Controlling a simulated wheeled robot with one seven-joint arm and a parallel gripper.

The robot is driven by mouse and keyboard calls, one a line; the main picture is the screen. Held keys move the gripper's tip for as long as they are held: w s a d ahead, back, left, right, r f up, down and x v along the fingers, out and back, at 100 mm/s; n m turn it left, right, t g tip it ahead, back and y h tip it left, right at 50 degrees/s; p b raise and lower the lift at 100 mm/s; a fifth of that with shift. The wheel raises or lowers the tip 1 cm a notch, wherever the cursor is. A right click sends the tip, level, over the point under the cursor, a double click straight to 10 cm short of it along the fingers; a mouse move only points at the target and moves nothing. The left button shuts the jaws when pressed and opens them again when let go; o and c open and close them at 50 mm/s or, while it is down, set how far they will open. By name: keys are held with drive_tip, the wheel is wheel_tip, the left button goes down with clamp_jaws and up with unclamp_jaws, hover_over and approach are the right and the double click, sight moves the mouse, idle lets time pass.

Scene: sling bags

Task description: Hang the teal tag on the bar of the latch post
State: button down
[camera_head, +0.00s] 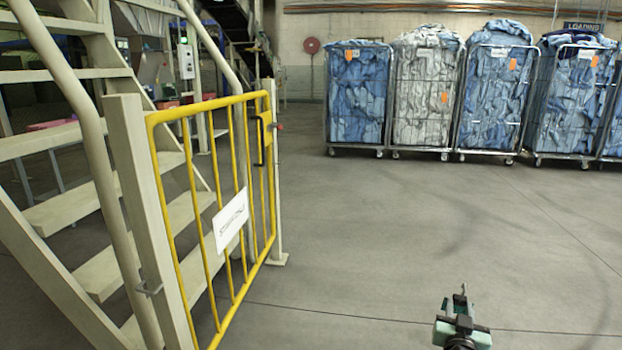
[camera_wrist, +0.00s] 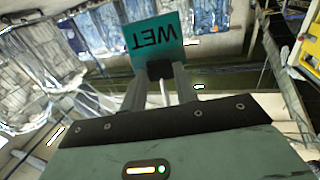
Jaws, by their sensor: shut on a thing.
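The teal tag (camera_wrist: 150,42) shows upside down in the wrist view, with the word WET in dark letters. My gripper (camera_wrist: 161,72) is shut on the tag's near edge. In the head view my gripper (camera_head: 462,298) is at the lower right, over open floor. The tag cannot be made out clearly there. The cream latch post (camera_head: 273,180) stands at the far end of the yellow gate, left of and well apart from my gripper. A small bar (camera_head: 277,126) sticks out to the right from its upper part.
The yellow gate (camera_head: 262,97) carries a white sign (camera_head: 231,221) and stands shut before a cream staircase (camera_head: 75,215). Caged carts with blue and white bags (camera_head: 358,95) line the back right. The grey floor (camera_head: 400,220) between is clear.

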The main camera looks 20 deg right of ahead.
drive_tip(key=w+a+n+t+y, duration=0.2)
drive_tip(key=w+a+n+y, duration=0.3)
drive_tip(key=a, duration=0.4)
drive_tip(key=w+a+n+t+y, duration=0.2)
drive_tip(key=w+a+n+y, duration=0.15)
drive_tip(key=a+y, duration=0.5)
drive_tip(key=s+r+h+p, duration=0.1)
drive_tip(key=s+r+p, duration=0.3)
drive_tip(key=r+p, duration=0.7)
drive_tip(key=s+r+h+p, duration=0.1)
drive_tip(key=s+r+p, duration=0.3)
drive_tip(key=r+p, duration=0.7)
drive_tip(key=p, duration=0.5)
drive_tip(key=shift+s+a+r, duration=0.2)
drive_tip(key=shift+a+r, duration=0.1)
drive_tip(key=shift+r, duration=0.1)
